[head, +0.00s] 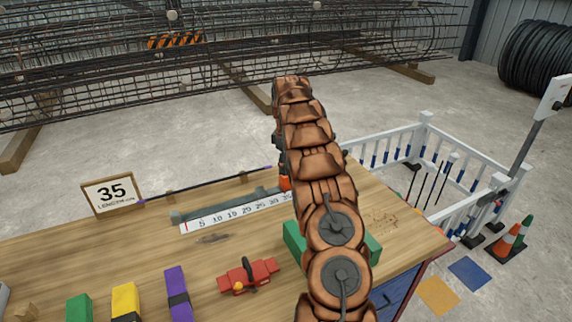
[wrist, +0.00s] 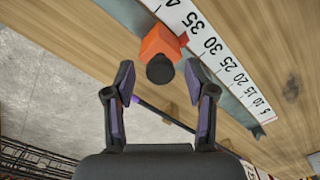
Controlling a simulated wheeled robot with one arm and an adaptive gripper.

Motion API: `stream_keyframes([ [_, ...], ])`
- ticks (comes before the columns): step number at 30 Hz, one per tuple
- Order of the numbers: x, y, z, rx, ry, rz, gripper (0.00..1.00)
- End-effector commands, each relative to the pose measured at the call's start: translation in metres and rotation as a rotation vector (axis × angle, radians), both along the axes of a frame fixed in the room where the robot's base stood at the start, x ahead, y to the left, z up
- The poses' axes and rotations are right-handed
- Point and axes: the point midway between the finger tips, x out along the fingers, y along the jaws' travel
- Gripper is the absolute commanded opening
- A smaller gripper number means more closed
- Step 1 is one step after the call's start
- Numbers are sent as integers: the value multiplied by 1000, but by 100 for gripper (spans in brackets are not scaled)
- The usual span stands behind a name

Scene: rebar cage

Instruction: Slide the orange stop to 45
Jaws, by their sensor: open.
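The orange stop (wrist: 158,43) sits on the rail beside the white number scale (wrist: 226,65) in the wrist view. Its small red pointer is near the 35 mark. A black round knob (wrist: 160,69) sticks out from the stop towards my gripper (wrist: 160,78). My gripper is open, with one fingertip on each side of the knob; I cannot tell if they touch it. In the head view the orange stop (head: 284,183) shows just left of my arm, which hides the higher end of the scale and my gripper.
A dark rod (head: 205,185) with purple ends lies behind the scale. A red tool (head: 248,274), green block (head: 79,308), yellow block (head: 126,302) and purple block (head: 177,291) are on the front of the table.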

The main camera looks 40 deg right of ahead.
Motion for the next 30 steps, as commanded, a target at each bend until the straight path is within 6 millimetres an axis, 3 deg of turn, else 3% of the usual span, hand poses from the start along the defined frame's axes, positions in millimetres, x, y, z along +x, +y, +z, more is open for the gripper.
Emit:
stream_keyframes([
  [2,0,0,0,0,0,0,55],
  [18,0,0,0,0,0,0,0],
  [30,1,0,0,0,0,1,0],
])
